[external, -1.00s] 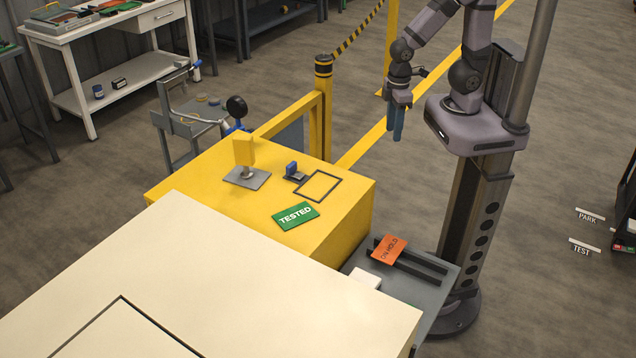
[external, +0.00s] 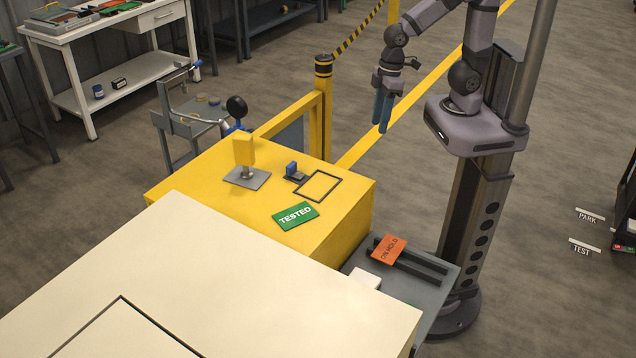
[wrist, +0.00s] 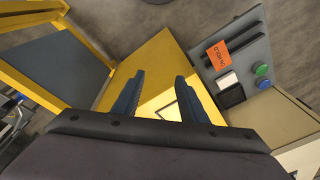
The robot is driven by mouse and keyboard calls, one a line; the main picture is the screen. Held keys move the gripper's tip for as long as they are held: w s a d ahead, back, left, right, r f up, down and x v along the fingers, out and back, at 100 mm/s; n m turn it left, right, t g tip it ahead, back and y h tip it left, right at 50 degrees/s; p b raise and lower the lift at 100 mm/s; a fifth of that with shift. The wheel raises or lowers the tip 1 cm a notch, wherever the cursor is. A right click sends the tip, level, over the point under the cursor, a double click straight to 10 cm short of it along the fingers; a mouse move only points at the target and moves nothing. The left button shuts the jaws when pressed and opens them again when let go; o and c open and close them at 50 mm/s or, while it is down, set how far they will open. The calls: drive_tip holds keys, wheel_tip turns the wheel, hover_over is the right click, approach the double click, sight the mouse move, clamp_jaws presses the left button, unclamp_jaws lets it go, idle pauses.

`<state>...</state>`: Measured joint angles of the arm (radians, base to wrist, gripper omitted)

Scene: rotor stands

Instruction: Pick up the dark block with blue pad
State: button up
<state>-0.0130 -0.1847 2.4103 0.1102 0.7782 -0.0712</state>
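The small dark block with a blue pad (external: 294,172) sits on the yellow table, beside a black outlined rectangle (external: 318,186), in the external view. I cannot make the block out in the wrist view. My gripper (external: 383,112) hangs in the air behind and to the right of the block, well apart from it and pointing down. In the wrist view its two blue fingers (wrist: 160,85) are spread with nothing between them but the yellow table top below. Part of the outlined rectangle shows beside the right finger.
A yellow stand on a grey plate (external: 247,178) stands left of the block. A green TESTED card (external: 296,215) lies in front. Yellow posts and rail (external: 323,110) rise behind the table. A grey shelf (external: 437,292) with an orange ON HOLD card (external: 389,249) is at the right.

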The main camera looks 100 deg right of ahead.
drive_tip(key=w+r+m+t+h+b, duration=0.2)
drive_tip(key=w+t, duration=0.7)
drive_tip(key=w, duration=1.9)
drive_tip(key=w+d+f+m+h, duration=0.2)
drive_tip(key=w+d+m+h, duration=0.35)
drive_tip(key=d, duration=0.35)
drive_tip(key=shift+h, duration=0.45)
drive_tip(key=f, duration=0.8)
drive_tip(key=shift+d+b, duration=0.35)
drive_tip(key=shift+d, duration=0.05)
drive_tip(key=shift+f+t, duration=0.3)
drive_tip(key=shift+f, duration=0.3)
drive_tip(key=shift+r+p+x, duration=0.1)
drive_tip(key=shift+p+x, duration=0.45)
drive_tip(key=shift+x, duration=0.8)
drive_tip(key=shift+r+p+x, duration=0.15)
drive_tip(key=shift+p+x, duration=0.35)
drive_tip(key=shift+x, duration=1.9)
